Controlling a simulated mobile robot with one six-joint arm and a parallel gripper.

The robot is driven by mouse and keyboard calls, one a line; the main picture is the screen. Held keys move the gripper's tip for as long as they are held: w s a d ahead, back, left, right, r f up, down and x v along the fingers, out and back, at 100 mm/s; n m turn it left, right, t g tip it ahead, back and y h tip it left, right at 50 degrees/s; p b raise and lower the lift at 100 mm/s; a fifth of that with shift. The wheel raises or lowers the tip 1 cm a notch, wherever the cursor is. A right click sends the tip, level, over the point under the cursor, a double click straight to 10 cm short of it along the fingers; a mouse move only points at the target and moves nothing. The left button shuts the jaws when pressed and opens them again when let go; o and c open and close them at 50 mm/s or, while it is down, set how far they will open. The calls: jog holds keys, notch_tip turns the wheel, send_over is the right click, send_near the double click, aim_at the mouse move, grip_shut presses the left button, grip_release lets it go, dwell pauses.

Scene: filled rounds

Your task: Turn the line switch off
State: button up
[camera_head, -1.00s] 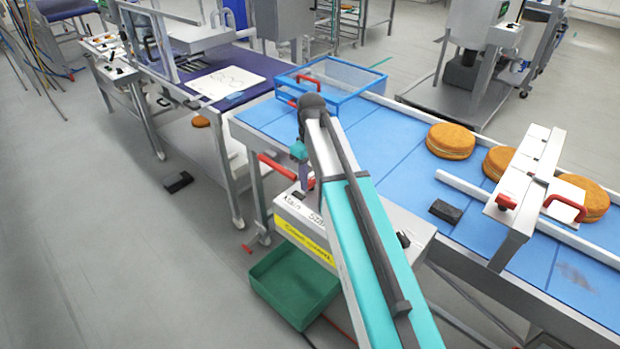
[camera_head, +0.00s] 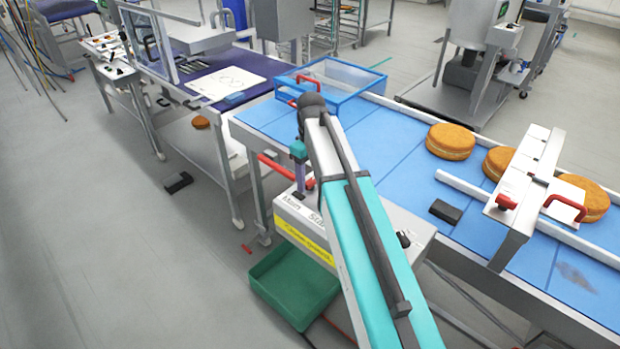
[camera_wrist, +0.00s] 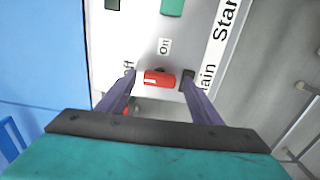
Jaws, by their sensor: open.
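The line switch shows in the wrist view as a red handle (camera_wrist: 159,79) lying sideways on a pale panel. An "On" label (camera_wrist: 164,46) is above it. A label at its left, partly hidden by a finger, looks like "Off". My gripper (camera_wrist: 160,84) is open, with one purple finger on each side of the red handle. I cannot tell whether the fingers touch it. In the head view my gripper (camera_head: 298,180) points down at the control box (camera_head: 292,215), which has a yellow label (camera_head: 303,241). My arm hides part of the box.
The blue conveyor (camera_head: 395,165) runs behind the box and carries round cakes (camera_head: 450,141) at the right. A blue-framed guard (camera_head: 340,85) stands on its far end. A red bar (camera_head: 271,167) is beside my gripper. A green crate (camera_head: 292,285) is on the floor below.

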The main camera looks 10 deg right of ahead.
aim_at(311, 181)
notch_tip(311, 181, up, 14)
jog(key=b, duration=0.3)
jog(key=shift+f+b, duration=0.25)
jog(key=shift+b, duration=0.1)
dwell(0.3)
jog(key=shift+f, duration=0.1)
dwell(0.3)
